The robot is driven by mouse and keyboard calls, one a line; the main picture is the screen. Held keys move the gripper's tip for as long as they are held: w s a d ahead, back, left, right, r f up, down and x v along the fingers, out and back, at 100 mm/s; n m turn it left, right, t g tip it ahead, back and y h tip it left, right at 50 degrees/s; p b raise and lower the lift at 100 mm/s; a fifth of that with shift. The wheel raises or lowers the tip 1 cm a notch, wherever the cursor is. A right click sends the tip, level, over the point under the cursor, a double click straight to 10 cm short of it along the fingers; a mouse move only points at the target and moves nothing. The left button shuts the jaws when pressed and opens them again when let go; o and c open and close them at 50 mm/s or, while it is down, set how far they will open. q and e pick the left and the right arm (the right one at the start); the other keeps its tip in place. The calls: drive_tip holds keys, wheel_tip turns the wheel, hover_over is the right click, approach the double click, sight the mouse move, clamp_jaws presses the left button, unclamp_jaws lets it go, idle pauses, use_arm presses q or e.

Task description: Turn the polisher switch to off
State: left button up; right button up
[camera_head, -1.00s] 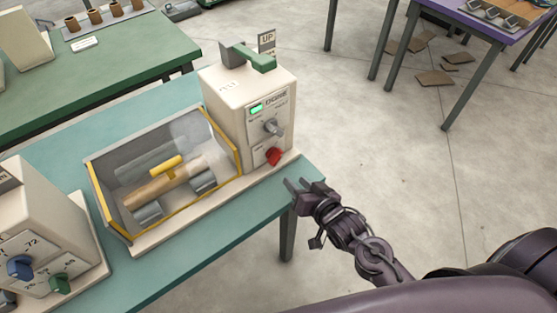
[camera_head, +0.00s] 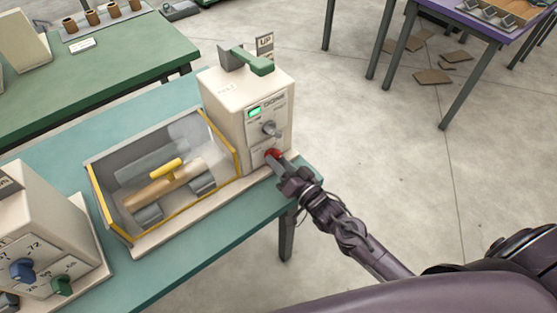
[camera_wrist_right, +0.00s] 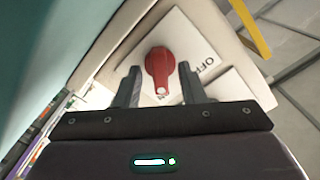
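The polisher (camera_head: 222,92) is a cream machine on a teal table, with a glass-sided box at its left. Its red switch (camera_head: 272,155) is low on the front panel, under a grey knob (camera_head: 271,128) and a lit green display (camera_head: 254,112). In the right wrist view the red switch (camera_wrist_right: 160,68) sits on a white plate with an OFF label (camera_wrist_right: 208,64) to its right. My right gripper (camera_head: 279,164) is at the switch. Its open fingers (camera_wrist_right: 158,85) stand on either side of the switch, with gaps showing. My left gripper is not in view.
Another cream machine (camera_head: 45,225) with blue and green knobs stands at the lower left of the teal table (camera_head: 185,262). A green table (camera_head: 110,75) is behind. A purple table (camera_head: 510,30) stands at the upper right. The floor between is mostly clear.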

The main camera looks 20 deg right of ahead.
drive_tip(key=shift+w+a, duration=0.1)
drive_tip(key=shift+w, duration=0.15)
clamp_jaws()
